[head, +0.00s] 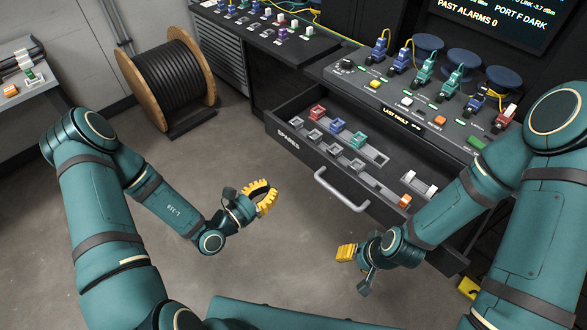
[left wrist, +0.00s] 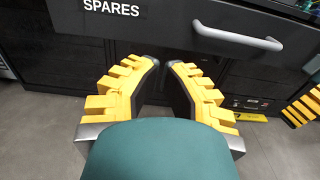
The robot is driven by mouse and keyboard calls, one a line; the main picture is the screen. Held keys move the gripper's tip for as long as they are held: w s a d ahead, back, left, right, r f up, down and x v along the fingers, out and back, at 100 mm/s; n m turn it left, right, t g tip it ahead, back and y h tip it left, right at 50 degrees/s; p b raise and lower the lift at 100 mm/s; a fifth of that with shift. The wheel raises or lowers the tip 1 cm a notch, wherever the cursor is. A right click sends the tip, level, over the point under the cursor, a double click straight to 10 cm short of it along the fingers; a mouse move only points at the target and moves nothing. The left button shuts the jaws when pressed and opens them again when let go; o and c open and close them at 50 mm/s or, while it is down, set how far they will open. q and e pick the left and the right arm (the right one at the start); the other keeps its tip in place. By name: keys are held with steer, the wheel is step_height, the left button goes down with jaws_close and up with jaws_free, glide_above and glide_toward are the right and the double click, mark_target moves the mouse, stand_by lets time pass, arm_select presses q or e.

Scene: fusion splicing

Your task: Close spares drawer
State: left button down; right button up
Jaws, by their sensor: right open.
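The dark spares drawer (head: 292,142) is pulled out from under the bench, its front marked SPARES. Its grey bar handle (head: 342,190) also shows in the left wrist view (left wrist: 238,38). My left gripper (head: 264,197) is in front of the drawer, left of the handle and apart from it. In the left wrist view its yellow fingers (left wrist: 163,64) have a narrow gap between the tips and hold nothing. My right gripper (head: 346,253) is open, below the handle in the head view and apart from the drawer; its yellow fingers show at the right edge of the left wrist view (left wrist: 303,104).
The drawer holds red, blue, green, orange and white parts in grey holders (head: 370,157). Above it, the bench top (head: 385,92) carries connectors and buttons. A cable reel (head: 168,85) stands on the floor at the left. Floor in front of the drawer is clear.

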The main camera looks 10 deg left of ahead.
mark_target(309, 159)
arm_select(q)
steer(key=b+x, duration=0.2)
steer(key=x, duration=1.1)
steer(key=shift+w+d, duration=0.3)
arm_select(e)
steer(key=shift+w+d+f, duration=0.1)
steer(key=shift+w+f, duration=0.05)
steer(key=shift+f, duration=0.45)
steer(key=shift+w+f, duration=0.1)
steer(key=shift+f, duration=0.45)
arm_select(q)
steer(key=shift+r, duration=0.1)
